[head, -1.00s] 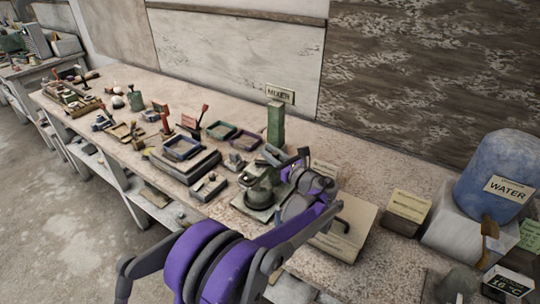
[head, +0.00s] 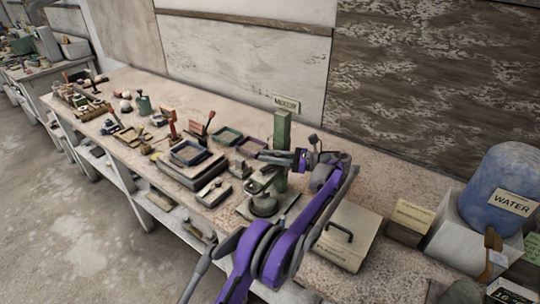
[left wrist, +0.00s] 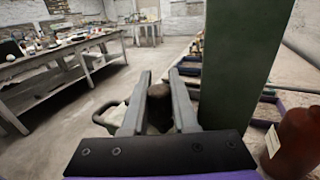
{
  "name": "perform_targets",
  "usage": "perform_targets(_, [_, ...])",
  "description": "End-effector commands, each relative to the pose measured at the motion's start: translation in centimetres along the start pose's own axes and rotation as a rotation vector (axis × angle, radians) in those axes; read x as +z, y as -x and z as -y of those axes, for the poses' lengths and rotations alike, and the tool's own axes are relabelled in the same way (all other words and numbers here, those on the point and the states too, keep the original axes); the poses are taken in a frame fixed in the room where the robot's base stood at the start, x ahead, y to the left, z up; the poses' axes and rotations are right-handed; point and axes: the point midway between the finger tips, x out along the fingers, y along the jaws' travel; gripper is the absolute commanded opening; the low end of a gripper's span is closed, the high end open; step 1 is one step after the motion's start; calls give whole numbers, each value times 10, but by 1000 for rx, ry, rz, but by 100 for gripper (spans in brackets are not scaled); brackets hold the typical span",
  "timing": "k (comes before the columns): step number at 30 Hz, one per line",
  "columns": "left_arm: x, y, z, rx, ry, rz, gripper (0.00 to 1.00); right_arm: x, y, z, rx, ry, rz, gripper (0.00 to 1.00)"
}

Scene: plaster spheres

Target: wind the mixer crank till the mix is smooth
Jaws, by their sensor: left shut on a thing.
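The mixer is a green column (head: 283,130) on a base plate, with a round grey pot (head: 264,205) low in front of it. The green column also stands close on the right in the left wrist view (left wrist: 240,70). My left gripper (head: 268,156) reaches in from the right beside the column and points left. In the left wrist view its two grey fingers (left wrist: 158,98) are closed around a dark rounded crank grip (left wrist: 158,91). The crank arm is mostly hidden by the gripper. The mix inside the pot cannot be seen. My right gripper is not in view.
A MIXER sign (head: 286,104) is behind the column. A pale box with a dark handle (head: 350,245) stands right of the mixer, and a blue WATER barrel (head: 497,188) farther right. Trays (head: 190,153) and tools crowd the bench to the left.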

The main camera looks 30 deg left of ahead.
Motion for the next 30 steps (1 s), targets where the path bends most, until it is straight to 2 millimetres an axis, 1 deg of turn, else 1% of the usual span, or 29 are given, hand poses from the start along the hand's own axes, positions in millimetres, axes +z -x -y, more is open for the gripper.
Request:
perform_targets(16, [0, -2, 0, 27, 0, 1, 0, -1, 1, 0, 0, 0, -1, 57])
perform_targets(17, [0, -2, 0, 26, 1, 1, 28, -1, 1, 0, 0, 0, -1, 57])
perform_targets(21, [0, -2, 0, 26, 0, 1, 54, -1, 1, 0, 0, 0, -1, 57])
perform_targets(22, [0, -2, 0, 26, 0, 1, 57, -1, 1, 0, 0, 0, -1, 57])
perform_targets(30, [1, -1, 1, 24, 1, 2, 57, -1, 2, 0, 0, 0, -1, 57])
